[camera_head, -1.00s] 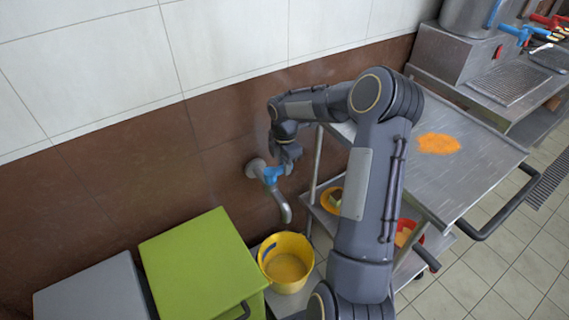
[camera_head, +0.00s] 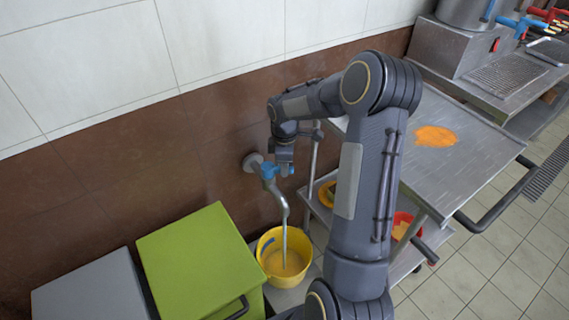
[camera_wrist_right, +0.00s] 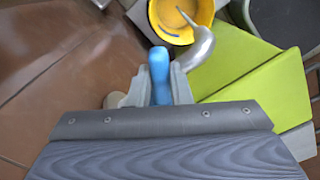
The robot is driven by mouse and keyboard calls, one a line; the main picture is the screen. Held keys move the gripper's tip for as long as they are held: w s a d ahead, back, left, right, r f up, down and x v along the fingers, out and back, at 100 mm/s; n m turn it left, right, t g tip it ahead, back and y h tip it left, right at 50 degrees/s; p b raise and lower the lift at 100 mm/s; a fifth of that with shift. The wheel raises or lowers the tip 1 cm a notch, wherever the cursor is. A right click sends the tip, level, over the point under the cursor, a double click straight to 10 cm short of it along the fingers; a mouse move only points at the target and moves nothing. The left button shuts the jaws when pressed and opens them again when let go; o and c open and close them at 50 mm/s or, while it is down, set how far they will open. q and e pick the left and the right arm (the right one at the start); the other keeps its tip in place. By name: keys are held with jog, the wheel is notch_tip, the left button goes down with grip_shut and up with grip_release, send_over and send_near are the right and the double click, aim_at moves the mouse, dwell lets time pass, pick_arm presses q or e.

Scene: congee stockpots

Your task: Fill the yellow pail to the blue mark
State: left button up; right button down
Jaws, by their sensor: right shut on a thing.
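The yellow pail (camera_head: 262,245) stands under the wall tap, beside the green box. A thin stream of water (camera_head: 284,250) runs from the tap spout (camera_head: 282,203) into it. A blue mark (camera_head: 268,243) shows on its inner wall; I cannot tell the exact water level against it. My right gripper (camera_head: 282,162) is at the tap, shut on the blue tap handle (camera_head: 268,171). The right wrist view shows the blue handle (camera_wrist_right: 159,72) between the fingers, with the spout (camera_wrist_right: 200,48) and the pail (camera_wrist_right: 207,12) beyond. My left gripper is not in view.
A green-lidded box (camera_head: 195,262) and a grey one (camera_head: 92,293) stand left of the pail. A steel cart (camera_head: 480,160) with an orange spill (camera_head: 436,136) stands to the right, a red bowl (camera_head: 403,222) on its lower shelf.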

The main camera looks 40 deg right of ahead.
dwell(0.3)
jog(key=c, duration=1.3)
grip_release()
jog(key=shift+r+p, duration=0.4)
jog(key=shift+r, duration=3.5)
